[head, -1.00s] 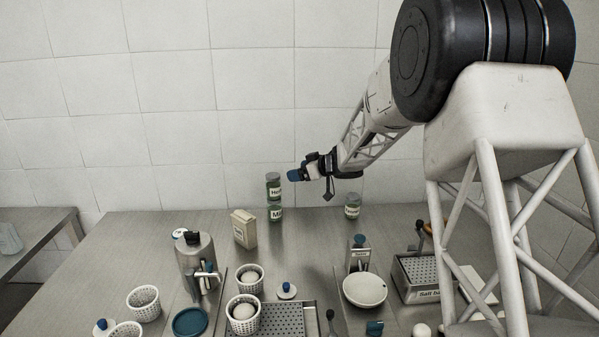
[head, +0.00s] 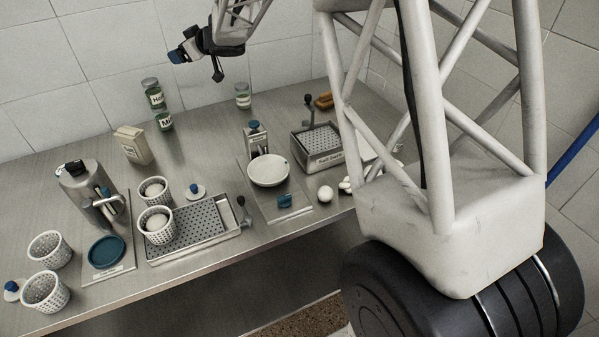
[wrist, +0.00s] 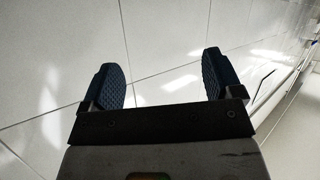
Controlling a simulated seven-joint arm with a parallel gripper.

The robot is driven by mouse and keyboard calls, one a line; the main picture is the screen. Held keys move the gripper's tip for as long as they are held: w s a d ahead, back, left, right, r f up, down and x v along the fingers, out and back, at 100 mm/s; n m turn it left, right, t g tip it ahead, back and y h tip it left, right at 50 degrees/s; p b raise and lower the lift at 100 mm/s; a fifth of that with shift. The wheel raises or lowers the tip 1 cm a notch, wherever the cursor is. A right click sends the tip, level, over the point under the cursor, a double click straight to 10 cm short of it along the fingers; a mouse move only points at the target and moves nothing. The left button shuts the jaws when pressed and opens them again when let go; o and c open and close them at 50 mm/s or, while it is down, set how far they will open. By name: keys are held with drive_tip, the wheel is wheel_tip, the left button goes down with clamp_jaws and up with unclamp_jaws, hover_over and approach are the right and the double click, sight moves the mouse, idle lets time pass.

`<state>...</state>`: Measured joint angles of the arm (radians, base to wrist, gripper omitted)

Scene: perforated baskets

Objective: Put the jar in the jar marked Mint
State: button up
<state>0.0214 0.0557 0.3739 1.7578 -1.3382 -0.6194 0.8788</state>
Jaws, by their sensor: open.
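A glass jar with a grey lid and a label starting "He" (head: 153,97) stands upright at the back of the steel table in the head view. It sits on top of a shorter green jar with a label starting "M" (head: 165,122); whether it is seated inside the rim I cannot tell. My gripper (head: 179,54) is above and slightly right of these jars, clear of them. In the wrist view my gripper (wrist: 162,76) has its two blue pads wide apart with nothing between them. The wrist view shows only wall tiles there, no jar.
Another labelled jar (head: 243,95) stands to the right at the back. A carton (head: 134,145), a metal dispenser (head: 80,187), perforated baskets (head: 47,250), a white bowl (head: 268,171) and a perforated box (head: 316,146) are on the table. The table between carton and bowl is fairly clear.

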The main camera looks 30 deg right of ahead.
drive_tip(key=s+d+r+m+h, duration=0.2)
drive_tip(key=s+d+h, duration=0.15)
drive_tip(key=s, duration=0.45)
drive_tip(key=s+d+r+m+h, duration=0.2)
drive_tip(key=s+d+m+h, duration=0.15)
drive_tip(key=s, duration=0.35)
drive_tip(key=s+d+r+m+h, duration=0.1)
drive_tip(key=s+d+r+h, duration=0.2)
drive_tip(key=s, duration=0.5)
drive_tip(key=s+f+g, duration=0.3)
drive_tip(key=s, duration=0.8)
drive_tip(key=s+a+f+m+g+y, duration=0.1)
drive_tip(key=s+f+g, duration=0.1)
drive_tip(key=s, duration=1)
drive_tip(key=s+f+m+g, duration=0.1)
drive_tip(key=s+f+g, duration=0.2)
drive_tip(key=s, duration=0.9)
drive_tip(key=shift+a+f+g+y, duration=0.3)
drive_tip(key=shift+f+y, duration=0.1)
drive_tip(key=shift+f, duration=0.3)
